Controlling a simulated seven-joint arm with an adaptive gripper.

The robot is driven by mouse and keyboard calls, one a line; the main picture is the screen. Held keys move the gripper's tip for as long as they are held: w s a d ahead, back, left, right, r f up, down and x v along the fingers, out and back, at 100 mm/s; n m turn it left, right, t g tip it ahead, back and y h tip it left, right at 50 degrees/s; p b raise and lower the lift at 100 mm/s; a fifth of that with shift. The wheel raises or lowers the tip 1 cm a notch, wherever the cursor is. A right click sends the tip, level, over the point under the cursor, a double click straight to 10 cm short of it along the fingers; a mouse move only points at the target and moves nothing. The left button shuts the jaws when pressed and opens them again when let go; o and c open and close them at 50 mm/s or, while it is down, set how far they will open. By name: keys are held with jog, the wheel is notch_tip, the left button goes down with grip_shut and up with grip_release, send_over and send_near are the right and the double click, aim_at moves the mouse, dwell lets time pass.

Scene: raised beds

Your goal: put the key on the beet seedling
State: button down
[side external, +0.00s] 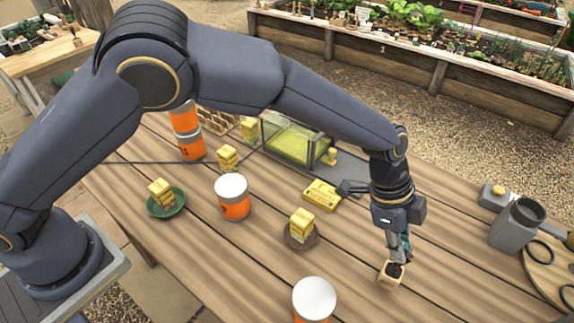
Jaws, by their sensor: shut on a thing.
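My gripper (394,270) is low over the right half of the wooden table. It is shut on a small tan block (388,281), which is at or just above the tabletop; I cannot tell whether they touch. The fingers hide part of the block, and any picture on it is too small to make out. I cannot make out a key or a beet seedling by shape. Yellow blocks stand on a green saucer (179,207) at the left and on a brown saucer (290,240) near the middle. Another yellow block (228,158) stands farther back. Their markings are unreadable.
Orange cans with white lids stand mid-table (233,202) and at the front (314,300). A yellow box-like item (321,196) lies behind the brown saucer. A glass-sided tank (290,140) is at the back. A grey mug (517,226) and round board (545,275) are right.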

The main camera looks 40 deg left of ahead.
jog(key=shift+w+d+f, duration=0.3)
jog(key=shift+w+f, duration=0.05)
jog(key=shift+f, duration=0.2)
jog(key=shift+w+d+f, duration=0.3)
jog(key=shift+w+f, duration=0.05)
jog(key=shift+f, duration=0.2)
jog(key=shift+w+d+f, duration=0.15)
jog(key=shift+f, duration=1.6)
jog(key=c, duration=1.2)
grip_release()
jog(key=shift+f, duration=0.15)
jog(key=shift+o, duration=0.2)
